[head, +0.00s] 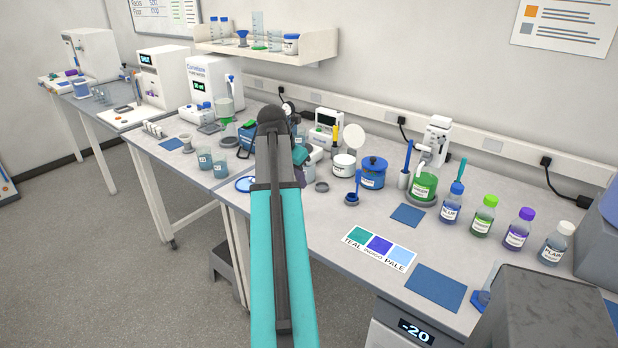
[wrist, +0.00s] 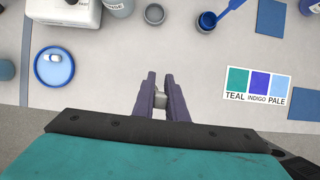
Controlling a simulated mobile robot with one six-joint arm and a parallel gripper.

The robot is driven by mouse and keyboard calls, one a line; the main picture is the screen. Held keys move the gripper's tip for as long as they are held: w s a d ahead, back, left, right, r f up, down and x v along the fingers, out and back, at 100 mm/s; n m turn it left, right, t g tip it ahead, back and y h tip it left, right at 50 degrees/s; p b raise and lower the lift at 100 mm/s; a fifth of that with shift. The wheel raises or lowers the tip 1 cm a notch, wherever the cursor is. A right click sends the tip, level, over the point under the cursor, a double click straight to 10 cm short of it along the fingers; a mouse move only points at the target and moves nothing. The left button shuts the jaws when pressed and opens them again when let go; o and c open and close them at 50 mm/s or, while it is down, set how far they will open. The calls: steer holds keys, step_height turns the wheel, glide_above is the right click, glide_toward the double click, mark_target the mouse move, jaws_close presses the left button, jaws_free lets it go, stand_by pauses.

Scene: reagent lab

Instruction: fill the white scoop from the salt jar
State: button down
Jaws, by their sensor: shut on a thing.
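My gripper (wrist: 160,77) points away over the bench in the wrist view, with its two purple fingers close together. They are shut on a small pale grey-white piece (wrist: 160,100), which may be part of the white scoop; its shape is mostly hidden. In the head view my arm covers most of the gripper. A white jar (head: 344,166) with a label stands on the bench right of my arm; it may be the salt jar, but the label is too small to read. A round white disc (head: 356,136) shows just behind it.
A blue dish (wrist: 55,68) lies left of my gripper.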

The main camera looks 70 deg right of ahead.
steer(key=w+a+f+m, duration=0.1)
steer(key=w+a+f, duration=0.1)
steer(key=w+a, duration=1.1)
steer(key=w+a+f+m, duration=0.1)
steer(key=w+a+f, duration=0.2)
steer(key=w+a, duration=1)
steer(key=w+a+f, duration=0.1)
steer(key=w+a, duration=0.1)
steer(key=a, duration=1)
steer(key=w+a+f+m+g, duration=0.1)
steer(key=w+a, duration=0.2)
steer(key=a, duration=0.9)
steer(key=w+a+f+m, duration=0.1)
steer(key=w+a, duration=0.1)
steer(key=a, duration=1)
steer(key=shift+w+a+f+g, duration=0.2)
steer(key=shift+w+a+g, duration=0.1)
steer(key=shift+w, duration=0.1)
steer(key=shift+w+d+y, duration=0.1)
steer(key=shift+y, duration=0.2)
